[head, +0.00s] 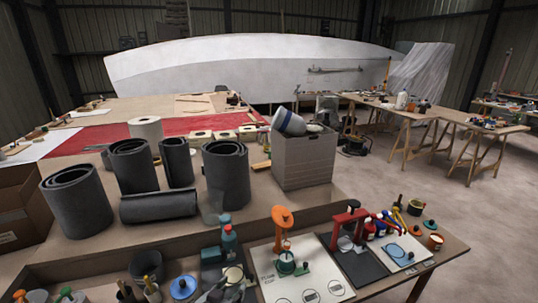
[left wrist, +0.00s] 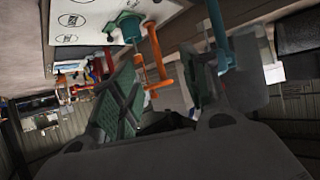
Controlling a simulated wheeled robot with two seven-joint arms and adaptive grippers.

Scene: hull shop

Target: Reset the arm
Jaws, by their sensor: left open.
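My left gripper (head: 222,286) is low in the head view, at the front edge of the bench, among the tools. In the left wrist view its two dark, ridged fingers (left wrist: 163,72) stand apart with nothing held between them. The stand also shows beyond the fingers in the left wrist view (left wrist: 161,62). A teal bottle-like tool (head: 228,240) stands close behind the gripper. My right gripper is in neither view.
Dark rolls (head: 225,175) and a grey bin (head: 304,160) stand on the raised bench behind. Open floor (head: 430,205) lies to the right, before trestle tables (head: 405,108).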

